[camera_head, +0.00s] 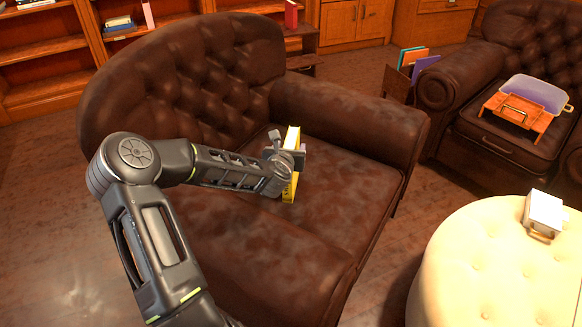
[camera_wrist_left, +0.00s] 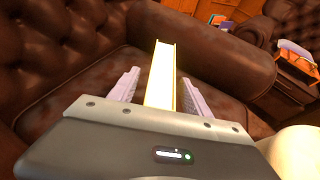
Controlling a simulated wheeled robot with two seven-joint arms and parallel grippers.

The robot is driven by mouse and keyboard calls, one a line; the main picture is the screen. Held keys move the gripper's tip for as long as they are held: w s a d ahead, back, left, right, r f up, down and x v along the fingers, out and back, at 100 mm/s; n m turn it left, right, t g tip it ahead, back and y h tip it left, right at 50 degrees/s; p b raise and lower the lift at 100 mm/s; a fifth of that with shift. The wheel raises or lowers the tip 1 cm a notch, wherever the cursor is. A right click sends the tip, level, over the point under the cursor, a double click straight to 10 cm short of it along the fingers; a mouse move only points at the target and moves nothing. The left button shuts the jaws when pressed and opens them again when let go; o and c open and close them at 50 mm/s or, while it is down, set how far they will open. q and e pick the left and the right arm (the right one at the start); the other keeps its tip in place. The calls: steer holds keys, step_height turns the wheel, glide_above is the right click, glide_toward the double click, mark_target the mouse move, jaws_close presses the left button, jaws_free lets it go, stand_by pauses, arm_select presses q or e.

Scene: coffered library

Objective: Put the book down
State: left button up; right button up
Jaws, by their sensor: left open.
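A thin yellow book (camera_head: 293,141) stands upright on the seat of the brown leather armchair (camera_head: 330,200), seen nearly edge-on in the head view. My left gripper (camera_head: 291,158) is at the book, and its wrist hides part of it. In the left wrist view the book (camera_wrist_left: 161,75) stands between the two pale fingers of the left gripper (camera_wrist_left: 161,90). Gaps show between each finger and the book, so the jaws are open around it. The book's lower end is hidden behind the gripper body. My right gripper is not in view.
The chair's armrest (camera_head: 350,115) and tufted back (camera_head: 190,70) surround the seat. A cream tufted ottoman (camera_head: 490,270) bears a small white object (camera_head: 543,212). A second armchair at right holds an orange stand (camera_head: 515,112). Bare seat lies in front of the book.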

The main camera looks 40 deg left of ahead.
arm_select(q)
steer(key=shift+x, duration=1.2)
steer(key=shift+c, duration=0.4)
jaws_close()
steer(key=shift+r, duration=0.1)
stand_by(0.3)
